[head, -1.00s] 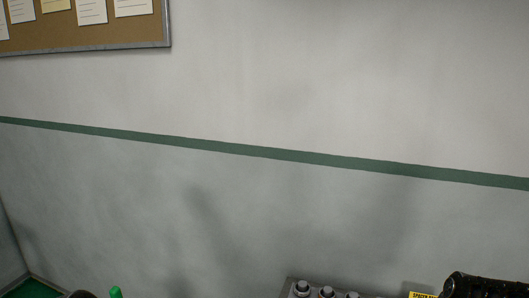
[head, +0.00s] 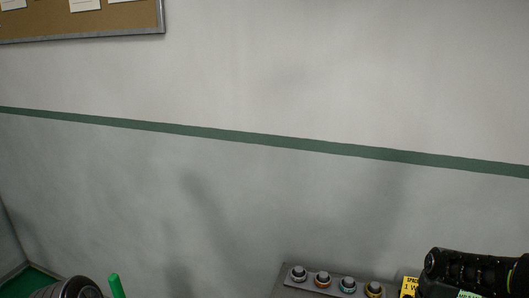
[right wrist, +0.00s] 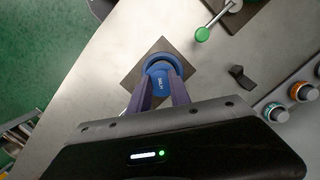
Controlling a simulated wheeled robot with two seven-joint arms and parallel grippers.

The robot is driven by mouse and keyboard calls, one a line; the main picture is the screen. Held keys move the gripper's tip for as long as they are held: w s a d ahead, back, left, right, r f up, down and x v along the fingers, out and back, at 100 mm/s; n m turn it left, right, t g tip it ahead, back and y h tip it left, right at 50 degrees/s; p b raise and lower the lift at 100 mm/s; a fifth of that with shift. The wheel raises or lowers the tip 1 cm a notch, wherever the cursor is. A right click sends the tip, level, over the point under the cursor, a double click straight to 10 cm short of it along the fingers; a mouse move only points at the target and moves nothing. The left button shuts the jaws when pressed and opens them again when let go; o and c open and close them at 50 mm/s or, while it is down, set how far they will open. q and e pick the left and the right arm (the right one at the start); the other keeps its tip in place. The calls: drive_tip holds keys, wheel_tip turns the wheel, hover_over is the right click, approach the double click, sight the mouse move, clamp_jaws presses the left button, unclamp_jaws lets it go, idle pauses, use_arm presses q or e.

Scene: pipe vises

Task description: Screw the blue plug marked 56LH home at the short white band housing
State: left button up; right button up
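In the right wrist view a blue plug (right wrist: 158,82) with a small pale marking, too small to read surely, stands over a dark square pad (right wrist: 132,74). A wider blue ring shows at its far end. My right gripper (right wrist: 162,77) has its purple fingers on both sides of the plug's body, with no gap visible. I cannot tell if the plug touches the pad. My left gripper is not in view. No housing with a short white band can be made out.
A grey strip (head: 285,287) with several ringed knobs (head: 323,279) lies at the bottom of the head view, beside a yellow label (head: 409,287). The right wrist view shows a green-tipped lever (right wrist: 202,34) and a small black block (right wrist: 241,75). Bare metal bench lies left of the pad.

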drive_tip(key=shift+o, duration=1.1)
drive_tip(key=m+p, duration=0.1)
drive_tip(key=m, duration=0.2)
drive_tip(key=shift+r+t, duration=0.2)
drive_tip(key=shift+t, duration=0.1)
drive_tip(key=m+t+p, duration=0.1)
drive_tip(key=m+p, duration=0.2)
drive_tip(key=m, duration=0.3)
drive_tip(key=shift+r, duration=0.1)
drive_tip(key=shift+f+m+y, duration=0.3)
drive_tip(key=shift+m, duration=0.4)
